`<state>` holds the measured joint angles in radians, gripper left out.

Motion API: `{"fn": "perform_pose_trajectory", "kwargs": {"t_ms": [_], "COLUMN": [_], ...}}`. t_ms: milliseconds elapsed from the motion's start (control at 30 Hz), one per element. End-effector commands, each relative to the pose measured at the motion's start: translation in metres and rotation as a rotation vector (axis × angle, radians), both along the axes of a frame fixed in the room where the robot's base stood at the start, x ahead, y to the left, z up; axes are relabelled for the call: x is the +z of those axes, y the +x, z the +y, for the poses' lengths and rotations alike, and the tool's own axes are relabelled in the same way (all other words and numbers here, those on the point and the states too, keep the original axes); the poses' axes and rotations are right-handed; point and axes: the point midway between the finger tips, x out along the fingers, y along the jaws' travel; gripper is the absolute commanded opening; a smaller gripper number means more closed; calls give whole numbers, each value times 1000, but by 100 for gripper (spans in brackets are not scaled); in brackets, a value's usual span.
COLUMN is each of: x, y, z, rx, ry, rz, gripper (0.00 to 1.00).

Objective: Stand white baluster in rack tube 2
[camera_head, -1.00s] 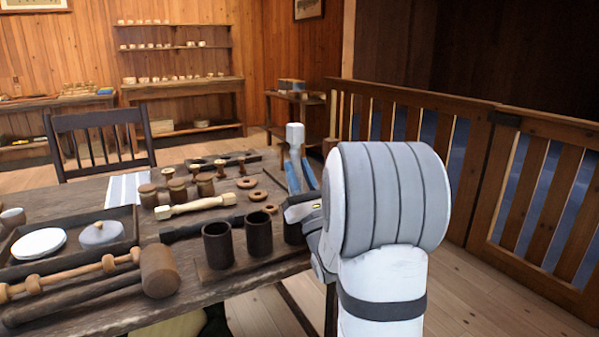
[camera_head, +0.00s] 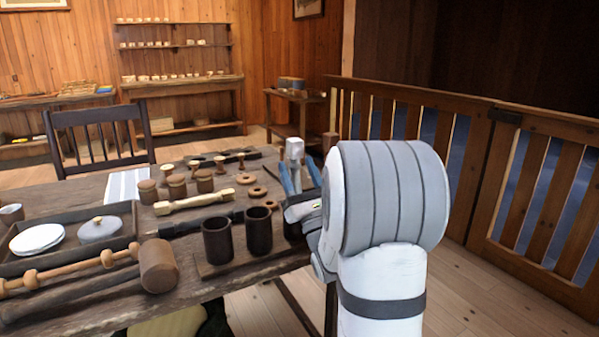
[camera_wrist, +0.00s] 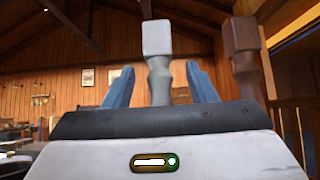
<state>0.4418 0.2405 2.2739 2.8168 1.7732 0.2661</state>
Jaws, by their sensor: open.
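The white baluster (camera_head: 294,150) stands upright at the right end of the table, and its squared top also shows in the wrist view (camera_wrist: 157,38). My gripper (camera_head: 299,170) is open, with one blue finger on each side of the baluster; in the wrist view my gripper (camera_wrist: 159,82) shows a gap to both fingers. The baluster's lower end is hidden behind my gripper. The rack (camera_head: 215,270) holds dark tubes: one at left (camera_head: 217,242), one beside it (camera_head: 258,232), and another (camera_head: 291,226) partly hidden by my gripper. I cannot tell which tube holds the baluster.
A brown post-like piece (camera_wrist: 241,50) stands right of my gripper, close by. A pale spindle (camera_head: 195,202), wooden rings, lidded jars, a mallet (camera_head: 158,265) and a tray (camera_head: 70,262) lie to the left. A wooden railing (camera_head: 420,110) stands beyond the table.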

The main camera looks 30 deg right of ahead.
Motion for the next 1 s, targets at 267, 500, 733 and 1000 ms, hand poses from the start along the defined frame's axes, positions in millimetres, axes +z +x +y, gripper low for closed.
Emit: {"fn": "perform_pose_trajectory", "kwargs": {"t_ms": [267,500,733,1000], "x": [-15,-44,-55,-56], "y": [-13,-42,-55,-55], "z": [-1,-1,-1,-1], "rx": [-1,-1,0,0], "ry": [2,2,0,0], "rz": [5,5,1,0], "gripper": [51,51,51,51]}}
